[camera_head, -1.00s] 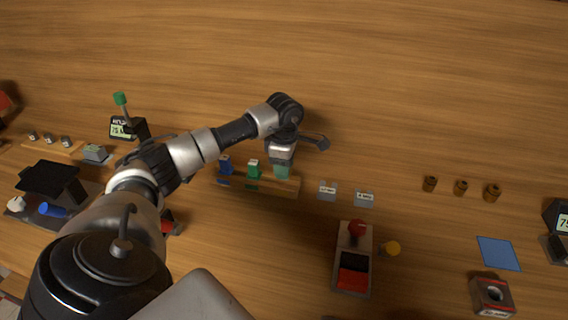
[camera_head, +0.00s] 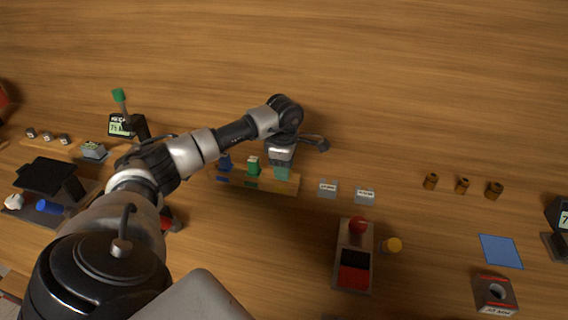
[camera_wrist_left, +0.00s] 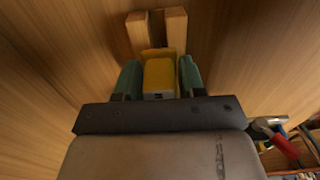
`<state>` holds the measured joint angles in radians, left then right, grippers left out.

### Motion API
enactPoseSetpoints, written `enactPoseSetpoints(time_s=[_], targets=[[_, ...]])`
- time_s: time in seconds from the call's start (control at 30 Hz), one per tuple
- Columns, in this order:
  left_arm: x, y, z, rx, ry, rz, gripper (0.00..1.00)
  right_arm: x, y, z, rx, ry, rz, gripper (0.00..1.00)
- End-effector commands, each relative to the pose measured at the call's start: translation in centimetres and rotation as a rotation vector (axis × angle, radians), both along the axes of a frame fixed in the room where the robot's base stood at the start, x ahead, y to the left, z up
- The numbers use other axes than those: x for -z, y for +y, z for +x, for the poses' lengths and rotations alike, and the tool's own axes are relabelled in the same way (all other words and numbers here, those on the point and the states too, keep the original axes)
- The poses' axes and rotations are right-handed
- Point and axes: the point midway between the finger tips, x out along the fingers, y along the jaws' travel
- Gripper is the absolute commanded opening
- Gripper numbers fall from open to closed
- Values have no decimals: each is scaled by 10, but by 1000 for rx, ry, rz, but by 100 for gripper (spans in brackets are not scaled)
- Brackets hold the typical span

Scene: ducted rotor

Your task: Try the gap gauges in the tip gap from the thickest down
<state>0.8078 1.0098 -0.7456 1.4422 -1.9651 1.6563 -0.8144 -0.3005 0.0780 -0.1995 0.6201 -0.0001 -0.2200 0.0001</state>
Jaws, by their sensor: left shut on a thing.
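My left gripper (camera_head: 281,172) is at the right end of a wooden rack (camera_head: 258,184) in the head view. In the left wrist view, its two green fingertips (camera_wrist_left: 160,77) are shut on a yellow gauge (camera_wrist_left: 159,76) between them. Beyond the gauge is a slotted wooden end of the rack (camera_wrist_left: 139,33). I cannot tell whether the gauge is still seated in it. A blue gauge (camera_head: 225,162) and a green gauge (camera_head: 253,167) stand in the rack to the left. I cannot make out the rotor's tip gap. My right gripper is not in view.
Two small labelled grey blocks (camera_head: 346,192) stand right of the rack. Several brown cylinders (camera_head: 462,186), a blue mat (camera_head: 500,251) and a holed block (camera_head: 494,293) lie right. The table behind is clear.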

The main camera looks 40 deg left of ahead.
Motion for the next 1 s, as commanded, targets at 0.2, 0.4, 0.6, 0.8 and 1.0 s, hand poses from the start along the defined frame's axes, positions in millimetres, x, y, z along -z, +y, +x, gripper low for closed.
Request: enactPoseSetpoints(time_s=[0.2, 0.4, 0.6, 0.8, 1.0], targets=[[4, 0, 0, 0, 0, 0, 16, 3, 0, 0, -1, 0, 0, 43], [7, 0, 0, 0, 0, 0, 16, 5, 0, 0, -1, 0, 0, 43], [10, 0, 0, 0, 0, 0, 16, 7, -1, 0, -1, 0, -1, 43], [11, 0, 0, -1, -1, 0, 16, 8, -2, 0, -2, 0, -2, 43], [11, 0, 0, 0, 0, 0, 16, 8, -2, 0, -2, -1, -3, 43]])
